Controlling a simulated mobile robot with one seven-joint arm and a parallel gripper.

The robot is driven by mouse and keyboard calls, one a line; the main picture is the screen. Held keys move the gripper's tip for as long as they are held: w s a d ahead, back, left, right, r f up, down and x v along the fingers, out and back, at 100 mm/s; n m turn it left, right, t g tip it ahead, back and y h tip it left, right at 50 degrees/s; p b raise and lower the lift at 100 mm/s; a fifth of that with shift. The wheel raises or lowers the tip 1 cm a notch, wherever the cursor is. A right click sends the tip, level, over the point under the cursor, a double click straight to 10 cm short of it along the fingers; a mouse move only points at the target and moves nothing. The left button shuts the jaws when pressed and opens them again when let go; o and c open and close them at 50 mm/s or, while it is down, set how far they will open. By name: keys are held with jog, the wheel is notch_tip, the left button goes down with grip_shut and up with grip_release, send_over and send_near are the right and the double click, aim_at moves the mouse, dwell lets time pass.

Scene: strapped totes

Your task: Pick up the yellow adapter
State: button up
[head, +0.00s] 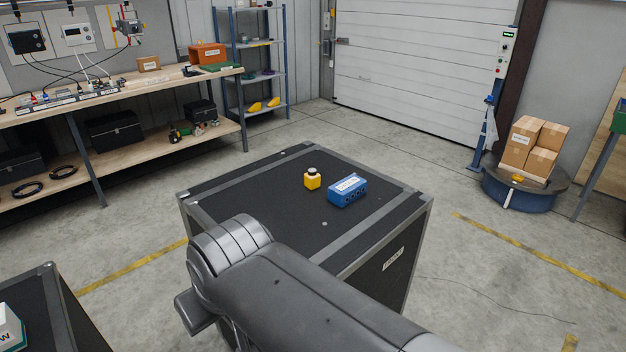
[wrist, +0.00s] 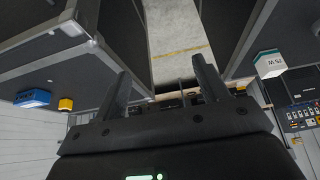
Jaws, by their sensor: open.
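The yellow adapter (head: 312,180) is a small yellow block with a dark and white top. It stands on top of the black, grey-edged case (head: 240,190), just left of a blue box. In the wrist view the adapter (wrist: 66,104) shows small at the left, well outside my fingers. My gripper (wrist: 162,70) is open with nothing between its fingers, and it is apart from the adapter. In the head view my arm covers the near part of the case, and my gripper's fingers do not show.
The blue labelled box (head: 347,191) sits close beside the adapter. Another dark case (head: 62,300) with a white and teal box (head: 10,328) stands at the lower left. A workbench (head: 150,80) is at the back left. Cartons (head: 522,142) stand at the right. Floor around is open.

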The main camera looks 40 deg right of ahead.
jog(key=shift+c, duration=0.4)
jog(key=w+d+r+g+h, duration=0.1)
jog(key=w+d+r, duration=0.25)
jog(key=w, duration=0.35)
jog(key=w+d+r, duration=0.3)
jog(key=w+d, duration=0.1)
jog(key=w, duration=0.3)
jog(key=m, duration=0.1)
send_over(313, 171)
jog(key=s, duration=0.4)
notch_tip(313, 171, down, 9)
jog(key=shift+y, duration=0.3)
jog(key=x, duration=1)
jog(key=shift+w, duration=0.4)
jog(key=shift+c, duration=0.5)
